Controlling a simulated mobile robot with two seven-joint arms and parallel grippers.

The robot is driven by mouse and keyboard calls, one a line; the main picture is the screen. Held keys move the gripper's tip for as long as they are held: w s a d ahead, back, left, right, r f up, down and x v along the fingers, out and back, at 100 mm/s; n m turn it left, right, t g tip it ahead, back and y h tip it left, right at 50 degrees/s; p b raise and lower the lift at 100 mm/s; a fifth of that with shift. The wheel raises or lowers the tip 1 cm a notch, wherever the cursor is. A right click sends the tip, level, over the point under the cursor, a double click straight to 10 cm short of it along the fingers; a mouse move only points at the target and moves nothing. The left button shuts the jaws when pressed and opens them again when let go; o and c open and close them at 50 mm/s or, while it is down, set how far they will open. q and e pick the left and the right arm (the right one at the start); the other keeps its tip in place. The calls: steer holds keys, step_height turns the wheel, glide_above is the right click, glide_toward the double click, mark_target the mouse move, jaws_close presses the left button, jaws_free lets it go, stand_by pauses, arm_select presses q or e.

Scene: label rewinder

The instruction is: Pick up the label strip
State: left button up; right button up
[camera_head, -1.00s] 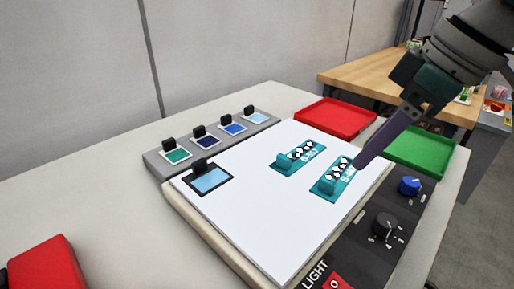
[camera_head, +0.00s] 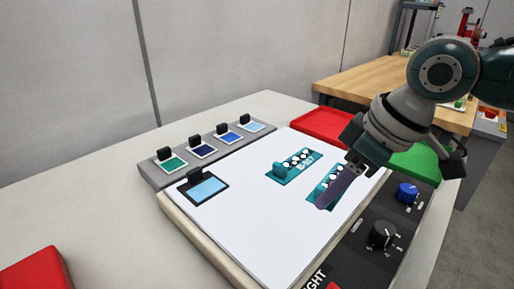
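Two teal strips with white round marks and printed characters lie on the white panel (camera_head: 240,235). The left strip (camera_head: 293,166) is in full view. The right strip (camera_head: 318,195) is partly hidden behind my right gripper. I cannot tell from looks alone which one is the label strip. My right gripper (camera_head: 325,204) reaches in from the right, with its purple finger pointing down and left over the right strip. Only one finger shows clearly, so its opening and any contact are unclear. My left gripper is not in view.
A grey rack (camera_head: 150,175) with several coloured swatches runs behind the panel. A framed light-blue swatch (camera_head: 205,188) lies on its left corner. A dark control strip with blue (camera_head: 407,192) and black (camera_head: 383,235) knobs borders the right.

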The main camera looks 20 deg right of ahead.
jaws_close()
stand_by(0.5)
